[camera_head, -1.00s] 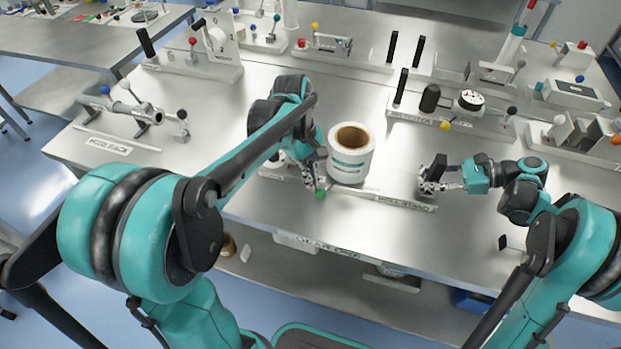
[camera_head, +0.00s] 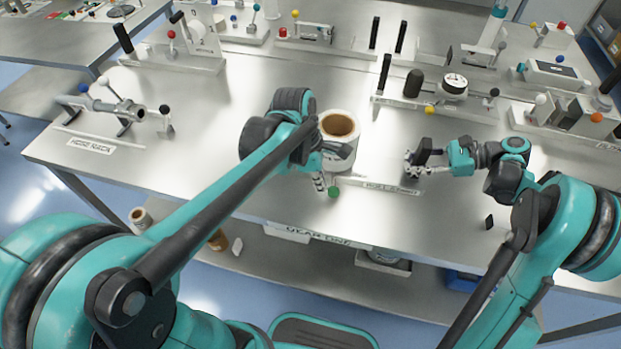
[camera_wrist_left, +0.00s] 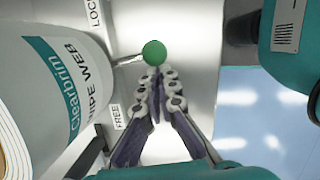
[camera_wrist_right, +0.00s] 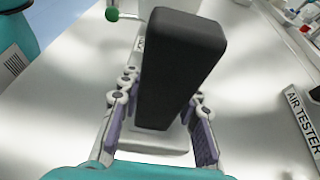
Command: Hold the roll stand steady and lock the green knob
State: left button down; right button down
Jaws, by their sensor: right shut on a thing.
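The roll stand (camera_head: 400,189) lies near the front edge of the table and carries a white web roll (camera_head: 335,155) with a brown core. Its green knob (camera_head: 333,192) sits on a thin lever in front of the roll. In the left wrist view the knob (camera_wrist_left: 154,52) stands between the LOCK and FREE labels. My left gripper (camera_wrist_left: 164,74) has its fingers together, with the tips right at the knob, not clearly around it. My right gripper (camera_head: 418,160) is shut on the stand's black grip block (camera_wrist_right: 178,65), at the stand's right end.
A black post, a dark cylinder and a dial gauge (camera_head: 455,84) stand on a fixture behind my right gripper. A hose fixture (camera_head: 118,108) stands at the left. The tabletop left of the roll is clear. A shelf below holds small items.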

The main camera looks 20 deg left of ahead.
aim_at(337, 193)
pick_arm(q)
jog(key=d+n, duration=0.2)
jog(key=d, duration=0.1)
jog(key=shift+f+n+t, duration=0.1)
jog(key=shift+n+t, duration=0.2)
jog(key=shift+n, duration=0.1)
pick_arm(e)
jog(key=shift+s+f, duration=0.15)
jog(key=shift+f, duration=0.25)
pick_arm(q)
jog(key=shift+w+d, duration=0.25)
jog(key=shift+d, duration=0.6)
jog(key=shift+s+a, duration=0.2)
jog(key=shift+a, duration=0.15)
jog(key=a, duration=0.1)
jog(key=s, duration=0.1)
jog(key=a, duration=0.1)
jog(key=shift+s+a+r, duration=0.25)
jog(key=shift+a+r, duration=0.1)
jog(key=shift+r, duration=0.05)
jog(key=v, duration=1)
jog(key=shift+s, duration=0.25)
jog(key=shift+w+r, duration=0.1)
jog(key=shift+r, duration=0.1)
pick_arm(e)
jog(key=shift+r, duration=0.35)
jog(key=c, duration=1)
grip_release()
jog(key=shift+w+d+r, duration=0.1)
jog(key=shift+w, duration=0.1)
